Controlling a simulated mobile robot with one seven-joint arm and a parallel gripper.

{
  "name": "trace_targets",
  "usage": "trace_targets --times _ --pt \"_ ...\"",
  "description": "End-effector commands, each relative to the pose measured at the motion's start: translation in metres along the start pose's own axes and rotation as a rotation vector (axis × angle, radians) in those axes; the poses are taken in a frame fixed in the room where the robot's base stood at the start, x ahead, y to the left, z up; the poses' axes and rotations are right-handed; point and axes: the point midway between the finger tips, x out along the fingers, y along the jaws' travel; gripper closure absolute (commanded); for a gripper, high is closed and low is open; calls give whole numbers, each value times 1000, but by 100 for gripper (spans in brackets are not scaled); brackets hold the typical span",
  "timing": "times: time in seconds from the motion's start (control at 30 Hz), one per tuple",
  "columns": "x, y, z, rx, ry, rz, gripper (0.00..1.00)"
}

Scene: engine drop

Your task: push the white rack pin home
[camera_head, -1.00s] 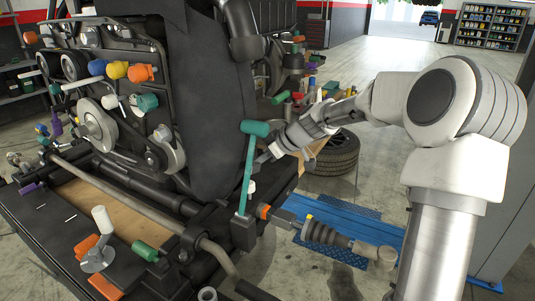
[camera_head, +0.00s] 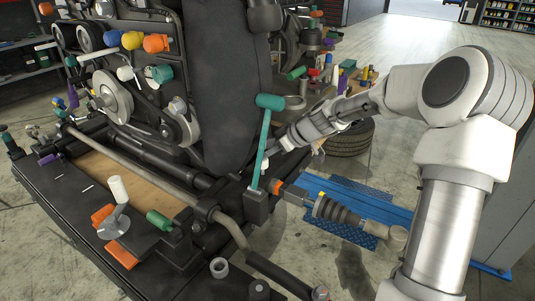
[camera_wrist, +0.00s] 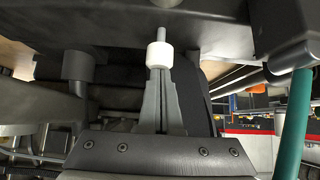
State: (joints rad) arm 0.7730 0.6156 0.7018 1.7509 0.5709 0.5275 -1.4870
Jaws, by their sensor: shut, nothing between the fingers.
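The white rack pin (camera_wrist: 159,56) shows in the wrist view as a white collar with a grey shaft pointing up into a dark grey part. My gripper (camera_wrist: 160,74) is shut and empty, its fingertips right at the near end of the white collar. The fingertips overlap the collar in this view, so I cannot tell firm contact from a small gap. In the head view the pin (camera_head: 264,167) is a small white spot behind the green-handled lever, and my gripper (camera_head: 271,154) is beside it, its tips partly hidden by the lever.
A green T-handled lever (camera_head: 264,145) stands on a black block (camera_head: 257,207) close to my gripper; its green shaft (camera_wrist: 293,125) also shows at right in the wrist view. The engine (camera_head: 130,105) fills the left. A damper (camera_head: 335,210) lies over a blue mat (camera_head: 368,202).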

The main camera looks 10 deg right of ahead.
Motion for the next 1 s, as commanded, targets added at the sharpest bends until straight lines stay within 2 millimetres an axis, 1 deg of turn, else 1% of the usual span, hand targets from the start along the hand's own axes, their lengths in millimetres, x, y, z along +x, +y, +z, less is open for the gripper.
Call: trace_targets --times 0.03,0.23,0.7,0.77,0.87,0.97,1.0 --pt "6 0 7 0 -1 0 100" --pt "17 0 18 1 -1 -1 100" --pt "17 -1 21 4 -6 -4 100" --pt "14 -1 21 5 -6 -4 100" --pt "3 0 21 5 -6 -1 100" --pt "-17 1 20 4 -5 4 100" --pt "-27 1 20 3 -4 4 100"
